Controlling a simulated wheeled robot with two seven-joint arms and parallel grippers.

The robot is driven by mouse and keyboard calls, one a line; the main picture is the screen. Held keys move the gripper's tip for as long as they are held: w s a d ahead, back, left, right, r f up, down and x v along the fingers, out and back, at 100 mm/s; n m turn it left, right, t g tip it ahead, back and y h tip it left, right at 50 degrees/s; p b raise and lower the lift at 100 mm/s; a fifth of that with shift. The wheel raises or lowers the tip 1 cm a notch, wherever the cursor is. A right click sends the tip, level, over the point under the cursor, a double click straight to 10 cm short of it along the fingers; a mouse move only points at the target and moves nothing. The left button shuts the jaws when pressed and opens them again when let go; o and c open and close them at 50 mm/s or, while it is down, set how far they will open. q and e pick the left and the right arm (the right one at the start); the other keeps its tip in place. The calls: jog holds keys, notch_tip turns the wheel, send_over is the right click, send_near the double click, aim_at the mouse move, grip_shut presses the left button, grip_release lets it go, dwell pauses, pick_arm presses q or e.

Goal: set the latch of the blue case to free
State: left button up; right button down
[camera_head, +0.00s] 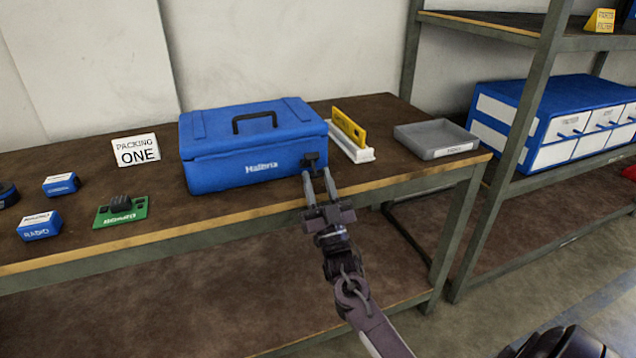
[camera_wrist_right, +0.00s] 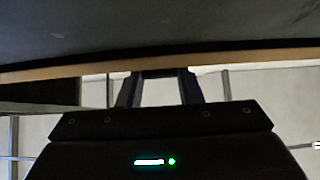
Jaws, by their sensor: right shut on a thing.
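The blue case (camera_head: 230,150), lettered "Halibria", stands closed on the brown workbench, its black handle (camera_head: 254,121) on the lid. A small dark latch (camera_head: 310,158) sits at the right end of its front face. My right gripper (camera_head: 318,176) reaches up from below with its fingertips at this latch and is shut on it. The fingers partly cover the latch, so its setting cannot be told. In the right wrist view, the gripper's fingers (camera_wrist_right: 160,80) show from behind, below a dark blurred surface. My left gripper is not in view.
On the workbench (camera_head: 380,190), a yellow piece in a white holder (camera_head: 349,130) and a grey tray (camera_head: 437,138) stand right of the case. Left are a "PACKING ONE" sign (camera_head: 136,150), small blue boxes (camera_head: 39,226) and a green board (camera_head: 121,211). A shelf post (camera_head: 510,150) rises at right.

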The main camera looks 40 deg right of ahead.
jog(key=shift+f, duration=0.1)
jog(key=c, duration=1)
grip_release()
jog(key=shift+s+a+f, duration=0.1)
jog(key=shift+s+f, duration=0.15)
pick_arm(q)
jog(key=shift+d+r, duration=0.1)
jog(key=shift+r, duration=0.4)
pick_arm(e)
jog(key=v, duration=0.7)
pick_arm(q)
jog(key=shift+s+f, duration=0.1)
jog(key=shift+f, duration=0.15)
